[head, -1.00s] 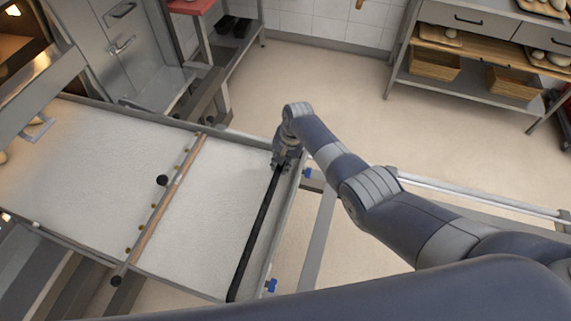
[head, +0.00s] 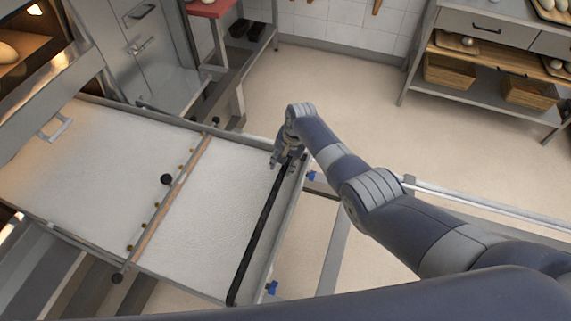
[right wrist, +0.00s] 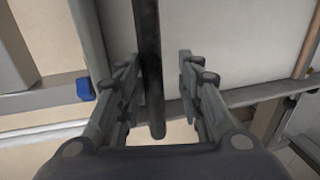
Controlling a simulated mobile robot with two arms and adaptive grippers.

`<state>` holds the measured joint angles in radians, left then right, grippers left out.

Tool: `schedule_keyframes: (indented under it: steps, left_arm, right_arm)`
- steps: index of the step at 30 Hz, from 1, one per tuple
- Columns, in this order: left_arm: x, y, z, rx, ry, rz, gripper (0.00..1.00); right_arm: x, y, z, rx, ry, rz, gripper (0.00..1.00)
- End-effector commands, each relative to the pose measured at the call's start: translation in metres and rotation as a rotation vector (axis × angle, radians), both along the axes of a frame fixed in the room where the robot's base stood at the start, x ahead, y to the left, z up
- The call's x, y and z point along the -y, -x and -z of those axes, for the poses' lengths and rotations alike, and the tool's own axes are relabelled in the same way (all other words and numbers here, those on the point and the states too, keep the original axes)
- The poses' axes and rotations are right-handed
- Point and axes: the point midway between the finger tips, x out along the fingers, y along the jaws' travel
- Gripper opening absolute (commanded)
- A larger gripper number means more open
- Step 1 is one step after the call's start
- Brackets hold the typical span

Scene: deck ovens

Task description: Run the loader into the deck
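The loader (head: 226,183) is a long pale canvas bed in a metal frame. A wooden crossbar (head: 176,189) spans it, and a black bar (head: 258,238) lies across its near end. Its far end reaches the oven front at the left; how far it enters the deck is hidden. My right gripper (head: 284,165) is at the far end of the black bar. In the right wrist view its fingers (right wrist: 160,88) stand apart on either side of the black bar (right wrist: 148,45), with a clear gap on the right. My left gripper is out of view.
An oven opening with bread (head: 8,53) shows at upper left. A steel cabinet (head: 135,45) and a red-topped stand (head: 210,8) stand behind the loader. A shelf unit with baskets (head: 450,73) is at upper right. Open floor (head: 340,85) lies between.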

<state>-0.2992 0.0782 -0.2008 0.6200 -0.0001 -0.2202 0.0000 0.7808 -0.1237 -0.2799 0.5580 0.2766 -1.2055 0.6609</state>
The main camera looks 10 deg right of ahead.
Motion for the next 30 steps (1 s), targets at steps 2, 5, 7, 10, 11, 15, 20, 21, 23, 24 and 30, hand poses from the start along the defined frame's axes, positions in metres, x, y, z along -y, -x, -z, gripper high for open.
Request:
schedule_keyframes:
  steps: [2, 5, 7, 10, 11, 15, 20, 21, 23, 24, 30]
  left_arm:
    - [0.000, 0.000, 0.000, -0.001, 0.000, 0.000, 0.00]
    - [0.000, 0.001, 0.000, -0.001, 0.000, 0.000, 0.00]
    - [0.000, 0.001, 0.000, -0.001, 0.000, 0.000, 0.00]
    - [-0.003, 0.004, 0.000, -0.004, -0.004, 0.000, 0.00]
    - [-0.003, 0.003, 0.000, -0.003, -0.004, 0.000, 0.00]
    - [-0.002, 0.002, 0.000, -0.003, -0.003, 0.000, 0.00]
    - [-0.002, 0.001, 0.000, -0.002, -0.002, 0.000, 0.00]
    - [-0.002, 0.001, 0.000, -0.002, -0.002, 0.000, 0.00]
    - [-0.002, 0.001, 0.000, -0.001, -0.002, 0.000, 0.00]
    - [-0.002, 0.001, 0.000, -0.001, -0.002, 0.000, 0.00]
    - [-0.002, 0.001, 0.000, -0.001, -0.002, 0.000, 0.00]
  right_arm:
    - [0.000, 0.000, 0.000, 0.000, 0.001, 0.000, 0.39]
    - [0.001, 0.001, 0.001, -0.004, 0.003, 0.000, 0.39]
    - [0.002, 0.002, 0.002, -0.005, 0.004, -0.001, 0.39]
    - [0.002, 0.002, 0.002, -0.007, 0.005, 0.000, 0.39]
    - [0.003, 0.002, 0.001, -0.007, 0.005, 0.000, 0.39]
    - [0.003, 0.003, -0.006, -0.006, 0.004, -0.001, 0.39]
    - [0.006, 0.004, -0.020, -0.006, 0.005, -0.002, 0.39]
    - [0.007, 0.004, -0.026, -0.004, 0.005, -0.001, 0.39]
    - [0.009, 0.005, -0.034, -0.004, 0.005, -0.001, 0.39]
    - [0.010, 0.005, -0.040, -0.005, 0.005, 0.000, 0.39]
    - [0.014, 0.008, -0.071, -0.003, 0.004, 0.000, 0.39]
